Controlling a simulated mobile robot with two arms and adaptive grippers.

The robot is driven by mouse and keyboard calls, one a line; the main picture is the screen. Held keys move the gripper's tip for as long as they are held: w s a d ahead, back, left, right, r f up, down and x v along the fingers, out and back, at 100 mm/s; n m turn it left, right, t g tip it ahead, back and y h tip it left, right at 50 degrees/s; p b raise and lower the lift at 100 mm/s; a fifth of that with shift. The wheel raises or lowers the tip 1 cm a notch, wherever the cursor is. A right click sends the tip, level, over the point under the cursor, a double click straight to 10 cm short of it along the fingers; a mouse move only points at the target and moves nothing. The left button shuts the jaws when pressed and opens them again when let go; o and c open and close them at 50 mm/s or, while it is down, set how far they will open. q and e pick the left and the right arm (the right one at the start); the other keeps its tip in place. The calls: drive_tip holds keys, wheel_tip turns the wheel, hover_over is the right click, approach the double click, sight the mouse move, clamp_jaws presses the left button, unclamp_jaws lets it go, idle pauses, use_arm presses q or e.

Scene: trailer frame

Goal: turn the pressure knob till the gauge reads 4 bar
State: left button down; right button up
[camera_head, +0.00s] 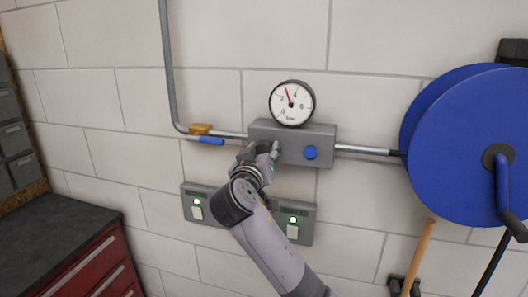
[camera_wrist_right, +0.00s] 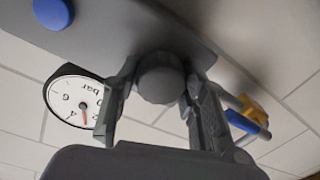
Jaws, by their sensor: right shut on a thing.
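The round white gauge (camera_head: 292,103) marked "bar" sits on top of a grey wall box (camera_head: 318,135). Its red needle points up and slightly left, between the 2 and the 4, at roughly 3. The gauge also shows rotated in the right wrist view (camera_wrist_right: 75,100). A dark grey round pressure knob (camera_wrist_right: 160,80) is on the box. My right gripper (camera_head: 266,149) is at the box's left part, shut on the knob with one finger on each side. In the head view my gripper mostly hides the knob. My left gripper is out of view.
A blue button (camera_head: 310,153) is on the box, right of my gripper. A pipe with a yellow fitting and blue lever (camera_head: 208,140) runs in at left. Below are switch panels (camera_head: 293,226) with green lights. A large blue reel (camera_head: 458,150) stands at right.

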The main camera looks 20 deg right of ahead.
sight(264, 143)
drive_tip(key=shift+f+b, duration=0.2)
drive_tip(key=shift+b, duration=0.4)
drive_tip(key=m+b, duration=0.5)
drive_tip(key=b, duration=0.2)
drive_tip(key=shift+f+b, duration=0.15)
drive_tip(key=shift+b, duration=0.25)
drive_tip(key=shift+r+m+b, duration=0.2)
drive_tip(key=shift+m+b, duration=1.05)
drive_tip(key=shift+m, duration=0.15)
drive_tip(key=shift+r, duration=0.1)
drive_tip(key=o, duration=1.2)
drive_tip(key=shift+c, duration=0.2)
drive_tip(key=shift+r, duration=0.1)
wheel_tip(264, 143, up, 10)
drive_tip(key=shift+f, duration=0.1)
drive_tip(key=shift+f, duration=0.1)
